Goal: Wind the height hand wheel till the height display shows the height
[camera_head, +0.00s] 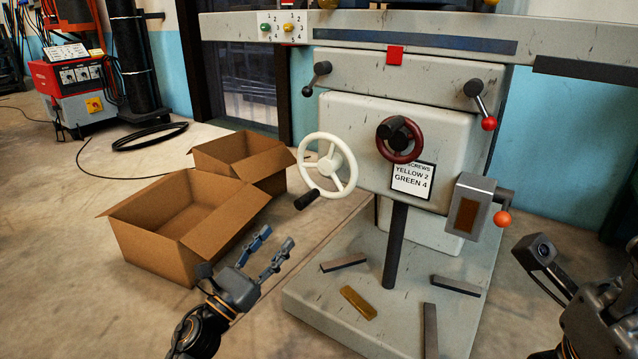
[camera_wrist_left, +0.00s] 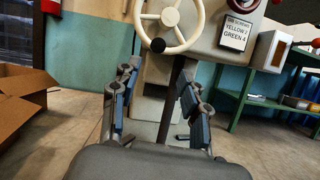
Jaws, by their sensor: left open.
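A white three-spoke hand wheel (camera_head: 328,165) with a black handle sits on the left side of the grey machine. A dark red hand wheel (camera_head: 399,140) sits on the machine's front. I cannot tell by label which is the height wheel, and I make out no height reading. My left gripper (camera_head: 274,243) is open and empty, below and left of the white wheel, apart from it. In the left wrist view, the white wheel (camera_wrist_left: 172,22) is beyond and above the open fingers (camera_wrist_left: 158,80). My right arm shows at the right edge; its fingers are not visible.
A sign (camera_head: 412,181) reads "SCREWS YELLOW 2 GREEN 4". A red-knobbed lever (camera_head: 478,99) and a grey box (camera_head: 473,205) with an orange-knobbed lever are on the right. Two open cardboard boxes (camera_head: 168,249) stand left of the machine. Metal bars lie on its base (camera_head: 330,305).

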